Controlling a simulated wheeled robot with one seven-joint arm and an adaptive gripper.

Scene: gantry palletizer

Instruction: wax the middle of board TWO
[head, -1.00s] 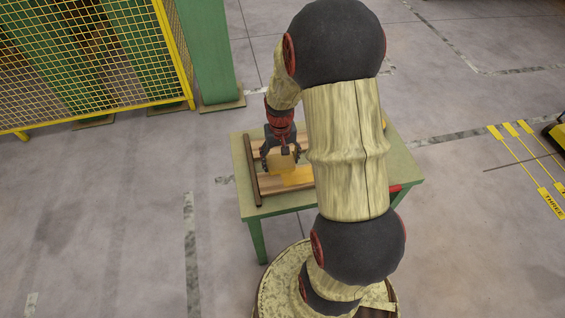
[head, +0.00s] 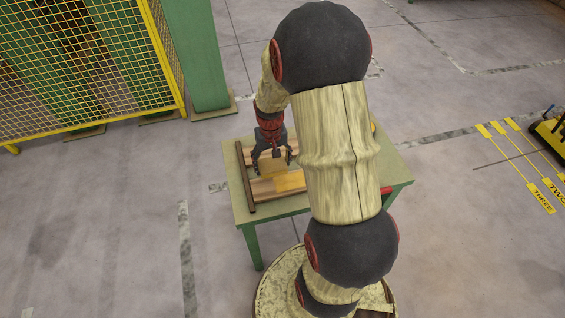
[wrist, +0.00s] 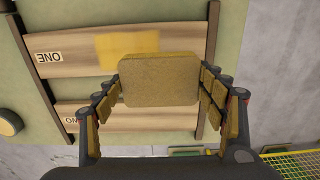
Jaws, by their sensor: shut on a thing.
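My gripper (head: 272,156) is shut on a tan, rounded block (wrist: 160,82), which also shows in the head view (head: 272,165). Board ONE (wrist: 60,60) is a brown plank with a yellow wax patch (wrist: 125,47) on its middle; the patch also shows in the head view (head: 290,181). Board TWO (wrist: 125,117) lies parallel to it, its label partly cut to "WO". The block covers part of board ONE's edge and the gap in the wrist view. I cannot tell whether the block touches a board.
The boards lie between dark rails (wrist: 210,60) on a green table (head: 235,180). A round yellow-topped tin (wrist: 8,123) stands beside the left rail in the wrist view. A yellow mesh fence (head: 90,60) and green post (head: 200,60) stand behind the table.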

